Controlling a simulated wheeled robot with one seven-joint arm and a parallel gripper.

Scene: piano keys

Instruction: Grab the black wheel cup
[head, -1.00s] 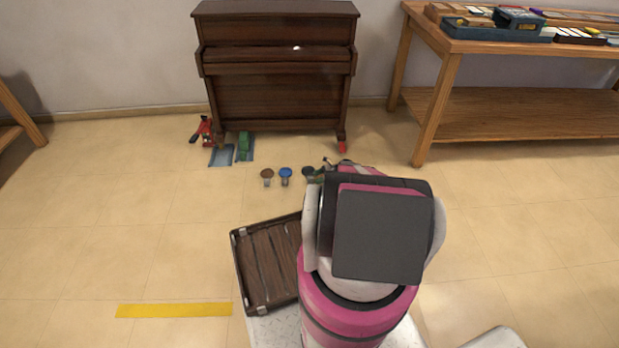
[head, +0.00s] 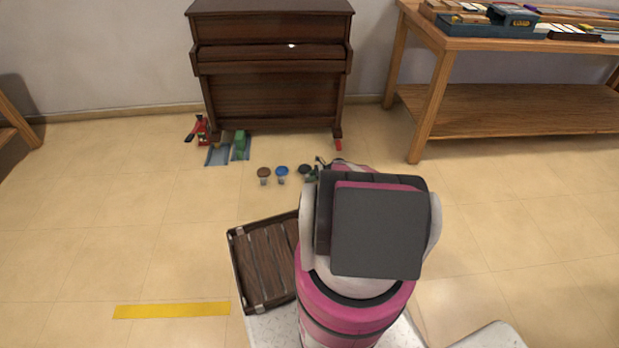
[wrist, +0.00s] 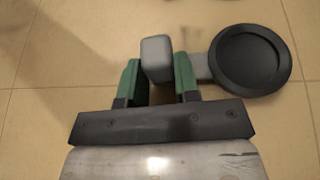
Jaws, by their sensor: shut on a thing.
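The black wheel cup (wrist: 250,59) has a round, shallow black dish and a grey stem with a grey block (wrist: 157,58) at its end. In the wrist view, the dish lies right of my gripper (wrist: 158,70). The green fingers stand on either side of the grey block and are shut on it. In the head view, the black cup (head: 304,169) is at the right end of a short row, beside my gripper (head: 317,172). My arm hides part of that area. I cannot tell whether the cup touches the floor.
A blue wheel cup (head: 282,171) and a brown one (head: 264,173) stand left of the black one. The piano (head: 270,100) is behind, with red and green pieces by its left foot. A wooden crate (head: 262,262) lies near my base. A wooden table (head: 440,60) stands right.

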